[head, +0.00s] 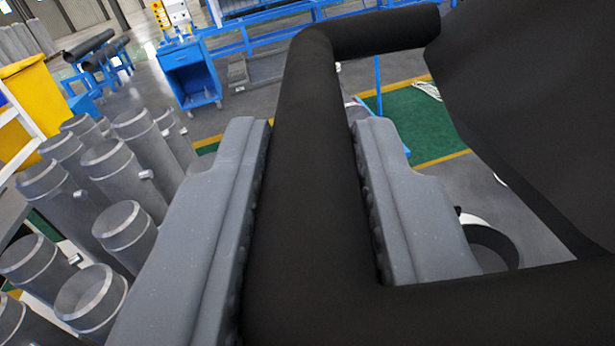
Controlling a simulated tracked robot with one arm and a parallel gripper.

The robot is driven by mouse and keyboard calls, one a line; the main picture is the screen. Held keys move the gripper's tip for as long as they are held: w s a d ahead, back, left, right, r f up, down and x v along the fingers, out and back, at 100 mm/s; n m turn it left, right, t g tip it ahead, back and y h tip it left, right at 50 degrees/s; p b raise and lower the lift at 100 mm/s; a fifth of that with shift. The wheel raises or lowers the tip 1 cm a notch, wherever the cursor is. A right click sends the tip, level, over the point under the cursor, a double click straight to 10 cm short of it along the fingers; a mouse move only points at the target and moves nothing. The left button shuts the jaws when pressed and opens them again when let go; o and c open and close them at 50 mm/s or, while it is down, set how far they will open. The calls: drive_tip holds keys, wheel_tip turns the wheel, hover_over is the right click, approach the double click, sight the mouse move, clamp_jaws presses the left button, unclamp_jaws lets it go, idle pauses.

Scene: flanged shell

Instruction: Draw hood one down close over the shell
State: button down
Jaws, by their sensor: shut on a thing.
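My gripper (310,135) is shut on a thick black handle (310,220), one grey jaw on each side of its long bar. The handle bends right at its far and near ends toward a large black curved body (540,90), which I take to be the hood; it fills the right side of the head view. I cannot tell which hood it is. A flanged shell is not clearly in view. A dark round rim with a pale edge (492,240) shows partly below the hood; I cannot tell whether it is the shell.
Several grey metal cylinders (125,225) stand close together at the left. A yellow cabinet (35,100) is behind them. A blue workstation (190,75) and blue rails (255,40) stand farther back. A green floor area with yellow edges (415,125) lies beyond the handle.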

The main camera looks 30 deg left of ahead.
wheel_tip(320, 180, down, 17)
drive_tip(key=b, duration=1.3)
drive_tip(key=shift+w, duration=0.1)
drive_tip(key=c, duration=1.3)
unclamp_jaws()
drive_tip(key=shift+r, duration=0.1)
drive_tip(key=b+v, duration=1)
drive_tip(key=v, duration=0.3)
drive_tip(key=shift+s, duration=0.35)
